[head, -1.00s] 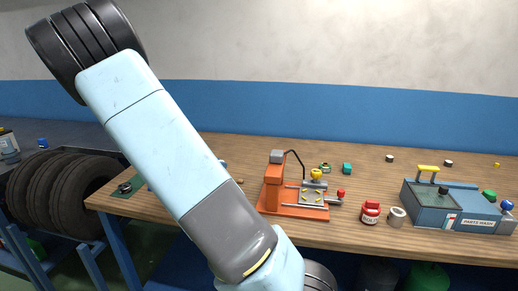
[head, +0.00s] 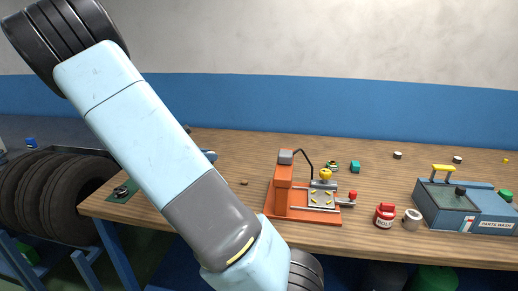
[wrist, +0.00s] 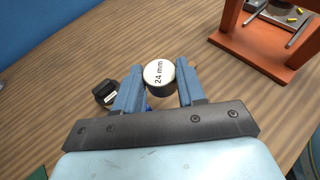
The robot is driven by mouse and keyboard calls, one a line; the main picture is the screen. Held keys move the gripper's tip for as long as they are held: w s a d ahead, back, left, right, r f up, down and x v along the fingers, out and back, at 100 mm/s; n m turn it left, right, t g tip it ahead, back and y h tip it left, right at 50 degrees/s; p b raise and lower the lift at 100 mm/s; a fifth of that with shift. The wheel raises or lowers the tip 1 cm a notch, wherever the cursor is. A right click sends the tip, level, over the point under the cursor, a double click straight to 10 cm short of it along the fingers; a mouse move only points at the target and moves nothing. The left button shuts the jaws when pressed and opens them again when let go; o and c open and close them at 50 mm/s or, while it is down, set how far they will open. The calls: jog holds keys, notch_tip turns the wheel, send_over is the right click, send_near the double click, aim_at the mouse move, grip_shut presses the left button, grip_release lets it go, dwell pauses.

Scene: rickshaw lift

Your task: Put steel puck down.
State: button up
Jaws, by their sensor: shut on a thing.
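The steel puck (wrist: 159,74) shows in the wrist view as a short round piece with a white face marked "24 mm". My gripper (wrist: 159,86) is shut on it, with one blue-grey finger on each side. The wooden bench top (wrist: 120,45) lies beneath; I cannot tell whether the puck touches it. In the head view my arm hides the gripper and the puck.
An orange press-like fixture (head: 283,192) stands on the bench (head: 230,150) and shows at the wrist view's upper right (wrist: 265,45). A black block (wrist: 106,86) lies beside the left finger. A red jar (head: 385,216), small cylinder (head: 412,219) and blue parts-wash box (head: 490,215) stand rightward.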

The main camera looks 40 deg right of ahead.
jog(key=w+d, duration=0.2)
jog(key=d, duration=1.4)
jog(key=w+d, duration=0.2)
jog(key=d, duration=1.3)
send_over(257, 148)
jog(key=s, duration=0.1)
notch_tip(257, 148, down, 8)
jog(key=shift+a+f, duration=0.1)
jog(key=shift+f, duration=0.1)
jog(key=shift+w+d+f, duration=0.25)
jog(key=shift+w+f, duration=0.3)
jog(key=shift+f, duration=1.7)
